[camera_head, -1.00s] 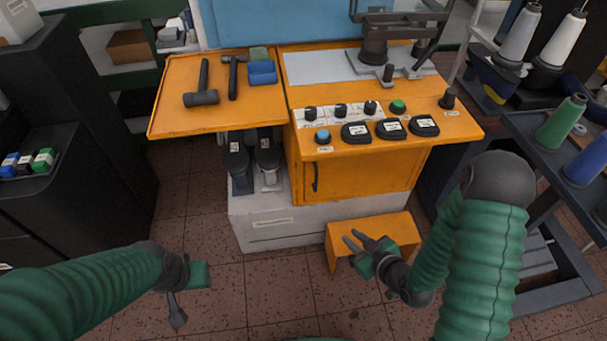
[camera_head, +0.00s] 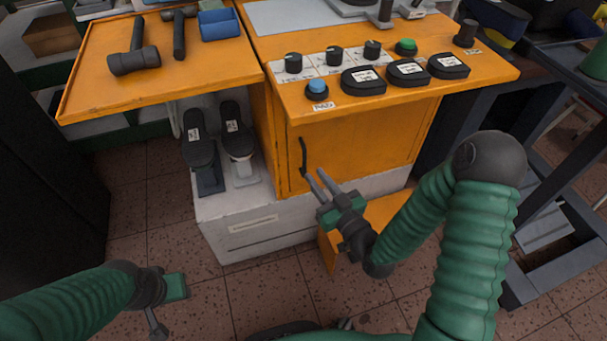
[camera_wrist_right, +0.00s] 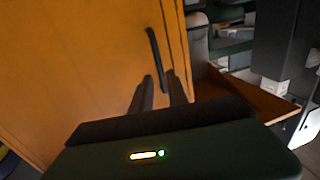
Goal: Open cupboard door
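The orange cupboard door (camera_head: 365,142) is shut, below the control panel of the orange machine. Its black vertical handle (camera_head: 303,157) is near the door's left edge. In the right wrist view the handle (camera_wrist_right: 158,58) stands just beyond my fingertips, against the door (camera_wrist_right: 80,70). My right gripper (camera_head: 316,181) is just below and right of the handle, its two fingers apart with nothing between them; the fingers also show in the right wrist view (camera_wrist_right: 160,82). My left gripper (camera_head: 165,320) is low at the left, partly cut off by the frame's bottom edge, away from the cupboard.
A control panel with knobs, buttons and black pads (camera_head: 380,75) overhangs the door. The tiled floor (camera_head: 255,290) in front is mostly free.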

